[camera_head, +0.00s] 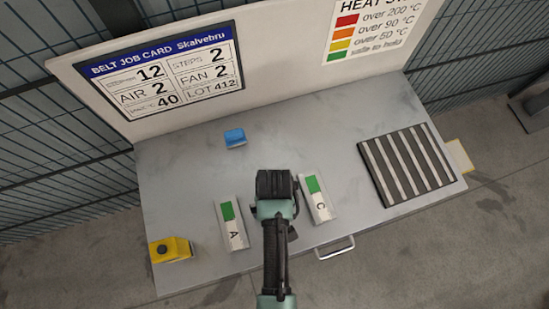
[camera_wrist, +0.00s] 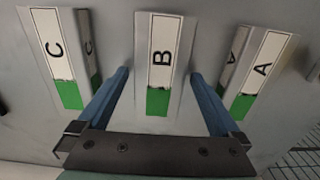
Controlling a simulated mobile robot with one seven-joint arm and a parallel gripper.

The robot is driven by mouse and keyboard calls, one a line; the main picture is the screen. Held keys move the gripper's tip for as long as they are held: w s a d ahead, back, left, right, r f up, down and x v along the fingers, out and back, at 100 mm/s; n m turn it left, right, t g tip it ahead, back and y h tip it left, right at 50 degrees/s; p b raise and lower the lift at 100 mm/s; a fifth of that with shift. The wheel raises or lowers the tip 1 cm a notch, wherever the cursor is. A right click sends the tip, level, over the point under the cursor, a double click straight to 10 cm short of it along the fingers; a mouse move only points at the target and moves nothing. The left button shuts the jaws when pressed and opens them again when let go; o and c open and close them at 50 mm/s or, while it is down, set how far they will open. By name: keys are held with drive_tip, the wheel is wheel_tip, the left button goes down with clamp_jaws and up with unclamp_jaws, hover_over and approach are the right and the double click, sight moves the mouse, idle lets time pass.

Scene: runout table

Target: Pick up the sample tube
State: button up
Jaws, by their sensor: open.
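I see nothing that is clearly a sample tube in either view. Three pale angled blocks with green ends carry the letters A, B and C. Block A (camera_head: 236,233) and block C (camera_head: 321,207) lie on the grey table in the head view. Block B (camera_wrist: 162,60) shows in the wrist view between A (camera_wrist: 258,70) and C (camera_wrist: 53,48); my gripper hides it in the head view. My gripper (camera_head: 275,184) is over the table between A and C. In the wrist view its blue fingers (camera_wrist: 160,76) are apart, on either side of block B, with nothing visibly held.
The table (camera_head: 200,175) has a blue item (camera_head: 235,138) at the back, a yellow box with a black button (camera_head: 170,249) at front left, and a dark striped rack (camera_head: 407,166) at right. A backboard (camera_head: 285,40) stands behind. A handle (camera_head: 335,247) juts from the front edge.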

drive_tip(key=shift+r, duration=0.1)
drive_tip(key=c, duration=1.5)
